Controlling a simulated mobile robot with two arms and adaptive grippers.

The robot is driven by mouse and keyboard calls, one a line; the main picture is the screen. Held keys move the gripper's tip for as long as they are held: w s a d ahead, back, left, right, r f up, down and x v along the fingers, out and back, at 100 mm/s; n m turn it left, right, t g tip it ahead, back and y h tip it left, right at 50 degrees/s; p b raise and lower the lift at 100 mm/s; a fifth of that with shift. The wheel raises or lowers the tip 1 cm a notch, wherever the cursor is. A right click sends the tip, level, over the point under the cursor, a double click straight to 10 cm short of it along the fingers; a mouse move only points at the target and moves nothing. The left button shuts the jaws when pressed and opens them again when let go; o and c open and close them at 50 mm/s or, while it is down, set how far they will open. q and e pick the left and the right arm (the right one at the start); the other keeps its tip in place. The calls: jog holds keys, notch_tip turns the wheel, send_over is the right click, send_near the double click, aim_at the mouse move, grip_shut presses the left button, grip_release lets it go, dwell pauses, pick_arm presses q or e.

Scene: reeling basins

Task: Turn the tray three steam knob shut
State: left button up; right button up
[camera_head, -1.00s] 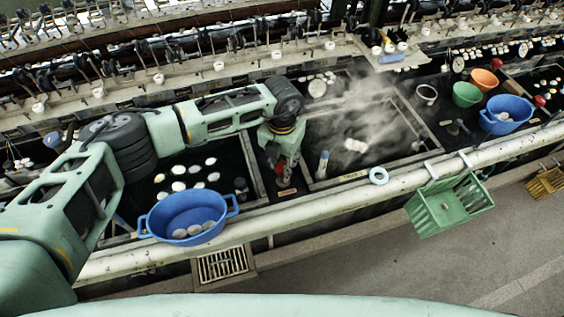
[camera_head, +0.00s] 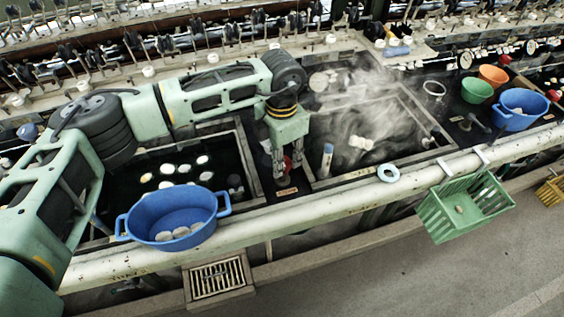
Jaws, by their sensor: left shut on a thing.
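My left gripper (camera_head: 284,172) points down at the divider between two basins, left of the steaming tray (camera_head: 312,160). Its fingers are shut on a red knob (camera_head: 287,163), which shows only in part between them. A small tan tag (camera_head: 287,192) lies just in front of the knob. White steam (camera_head: 375,100) rises over the tray to the right, where pale cocoons (camera_head: 361,142) float. The knob's exact turn angle is hidden by the fingers. My right gripper is not in view.
A blue basin (camera_head: 172,212) with cocoons sits on the front pipe.

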pick_arm(q)
jog(key=shift+w+a+r, duration=0.15)
jog(key=shift+w+r, duration=0.05)
jog(key=shift+w, duration=0.1)
jog(key=o, duration=1)
jog(key=shift+f, duration=0.1)
jog(key=shift+s, duration=0.1)
notch_tip(320, 180, up, 12)
dwell(0.5)
